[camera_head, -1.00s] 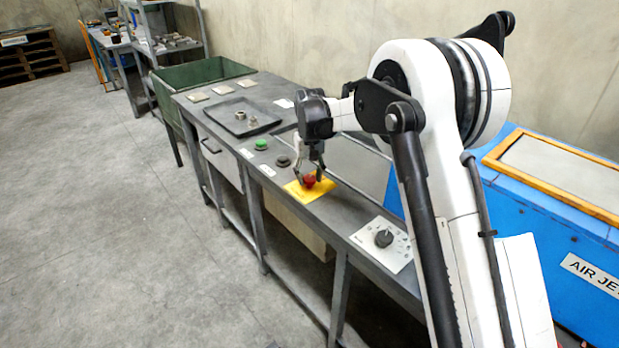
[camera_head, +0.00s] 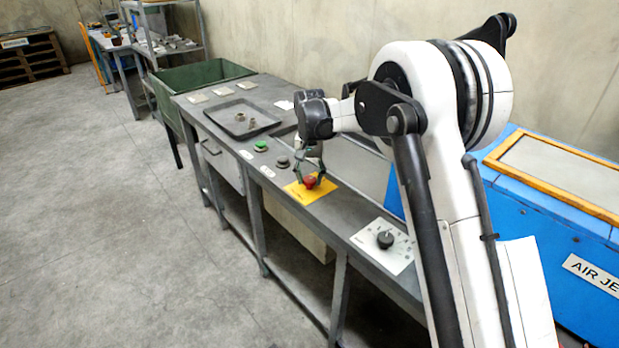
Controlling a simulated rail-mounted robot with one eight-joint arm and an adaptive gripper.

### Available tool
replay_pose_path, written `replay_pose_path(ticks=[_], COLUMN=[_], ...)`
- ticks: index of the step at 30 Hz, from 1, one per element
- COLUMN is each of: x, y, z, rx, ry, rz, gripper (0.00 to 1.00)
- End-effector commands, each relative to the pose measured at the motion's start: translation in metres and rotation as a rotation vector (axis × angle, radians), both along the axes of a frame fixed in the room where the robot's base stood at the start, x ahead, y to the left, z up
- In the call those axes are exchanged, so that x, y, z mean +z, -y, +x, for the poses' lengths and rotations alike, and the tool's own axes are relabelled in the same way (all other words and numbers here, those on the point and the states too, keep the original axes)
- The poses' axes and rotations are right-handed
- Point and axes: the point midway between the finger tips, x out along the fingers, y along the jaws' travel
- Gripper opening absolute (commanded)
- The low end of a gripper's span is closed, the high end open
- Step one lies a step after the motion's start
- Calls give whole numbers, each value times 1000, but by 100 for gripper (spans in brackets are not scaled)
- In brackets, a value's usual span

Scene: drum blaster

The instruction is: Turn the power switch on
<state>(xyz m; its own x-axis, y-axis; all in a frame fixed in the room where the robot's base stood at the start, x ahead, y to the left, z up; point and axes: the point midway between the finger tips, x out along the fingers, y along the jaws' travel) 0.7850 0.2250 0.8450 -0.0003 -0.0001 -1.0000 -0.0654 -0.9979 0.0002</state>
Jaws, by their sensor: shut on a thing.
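A red knob (camera_head: 310,183) stands on a yellow plate (camera_head: 318,194) at the front edge of the grey workbench (camera_head: 350,218). My gripper (camera_head: 309,179) points down over it, shut on the red knob, with a finger on either side. A black rotary knob (camera_head: 385,240) sits on a white dial plate (camera_head: 398,257) nearer on the bench, apart from my gripper. A green button (camera_head: 261,146) and a dark button (camera_head: 283,162) lie beyond the yellow plate. Which of these controls is the power switch cannot be read from the labels at this size.
A dark tray (camera_head: 222,124) with small metal parts lies farther along the bench. A green bin (camera_head: 190,80) stands behind the bench. A blue machine (camera_head: 560,235) stands at right. The floor (camera_head: 110,220) to the left is clear.

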Motion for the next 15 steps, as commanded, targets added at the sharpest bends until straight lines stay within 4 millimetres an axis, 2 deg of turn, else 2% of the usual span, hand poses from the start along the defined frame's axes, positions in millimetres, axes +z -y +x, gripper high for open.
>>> replay_pose_path(ticks=[5,6,9,10,15], x=[1,0,0,0,0], y=[0,0,0,0,0], z=[0,0,0,0,0], rx=[0,0,0,0,1], ry=[1,1,1,1,0], rz=[0,0,0,0,0], gripper=[8,37,50,53,53])
